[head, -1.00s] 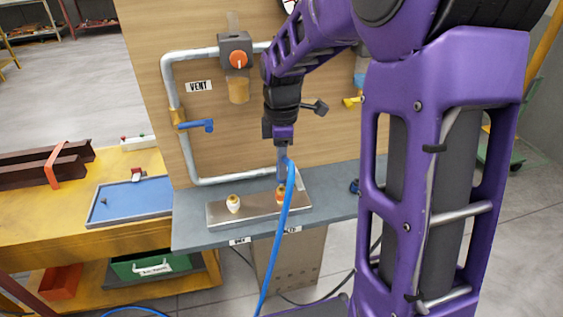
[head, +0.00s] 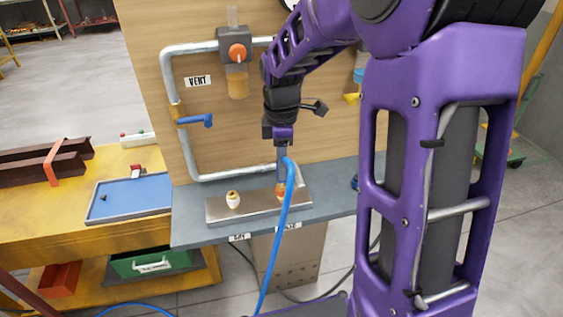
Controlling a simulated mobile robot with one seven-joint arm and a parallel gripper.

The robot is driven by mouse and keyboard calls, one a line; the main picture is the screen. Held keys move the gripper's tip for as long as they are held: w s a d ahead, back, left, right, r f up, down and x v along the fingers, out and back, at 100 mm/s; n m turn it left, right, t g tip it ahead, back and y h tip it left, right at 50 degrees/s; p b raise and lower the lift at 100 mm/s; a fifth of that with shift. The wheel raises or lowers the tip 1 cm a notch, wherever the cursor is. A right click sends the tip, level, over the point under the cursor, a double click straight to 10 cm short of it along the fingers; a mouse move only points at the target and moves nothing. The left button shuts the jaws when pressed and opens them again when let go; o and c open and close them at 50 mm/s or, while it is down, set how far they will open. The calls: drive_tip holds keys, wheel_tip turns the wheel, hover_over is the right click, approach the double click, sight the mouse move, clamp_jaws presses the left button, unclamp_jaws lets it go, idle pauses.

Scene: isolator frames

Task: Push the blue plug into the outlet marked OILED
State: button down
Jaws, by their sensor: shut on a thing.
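My gripper (head: 283,165) points down and is shut on the blue plug, which is mostly hidden by the fingers and its blue hose (head: 272,252). The gripper is over the right outlet (head: 281,191), an orange and white fitting on a metal plate (head: 257,208). The hose crosses in front of this outlet, so I cannot tell whether the plug touches it. The left outlet (head: 233,199), white with a brownish top, stands free on the plate. A left label (head: 239,238) and a right label (head: 287,226) are on the bench's front edge. The right one is partly covered and I cannot read it.
A wooden panel behind carries a grey pipe (head: 170,75), a blue-handled valve (head: 196,122) and an orange knob (head: 238,52). A yellow bench with a blue tray (head: 130,200) stands at left. The blue hose runs down to the floor.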

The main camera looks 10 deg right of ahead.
drive_tip(key=shift+f+b, duration=0.45)
drive_tip(key=shift+f, duration=0.35)
drive_tip(key=c, duration=0.6)
unclamp_jaws()
drive_tip(key=shift+o, duration=0.2)
drive_tip(key=shift+r, duration=0.1)
wheel_tip(320, 180, up, 17)
drive_tip(key=p, duration=0.2)
drive_tip(key=shift+r+p, duration=0.2)
drive_tip(key=shift+p, duration=0.15)
